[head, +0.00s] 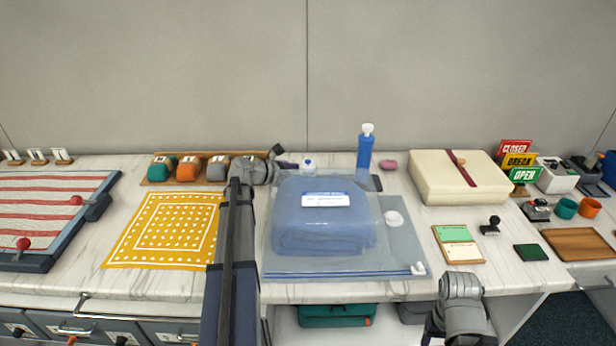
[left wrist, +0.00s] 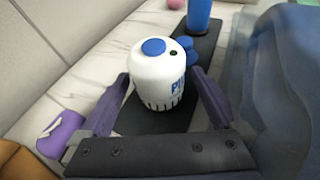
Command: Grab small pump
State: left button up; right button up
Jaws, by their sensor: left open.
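The small pump (left wrist: 158,72) is a white rounded body with a blue button on top and blue lettering. It stands upright on a dark mat in the left wrist view. In the head view the pump (head: 308,166) is small, at the back of the counter behind the blue bag. My left gripper (left wrist: 160,100) is open, with one finger on each side of the pump. Whether the fingers touch it I cannot tell. In the head view my left gripper (head: 290,164) is at the pump's left, partly hidden by its arm. My right gripper is out of view.
A clear bag with a folded blue item (head: 322,235) lies in front of the pump. A blue pump bottle (head: 366,150) stands to the right, beside a pink soap (head: 388,165). A purple item (left wrist: 62,134) lies left of the gripper. A cream box (head: 440,180) is farther right.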

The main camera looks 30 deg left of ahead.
pick_arm(q)
jog(key=shift+w+d, duration=0.1)
jog(key=shift+w, duration=0.05)
jog(key=shift+c, duration=0.2)
grip_shut()
dwell(0.5)
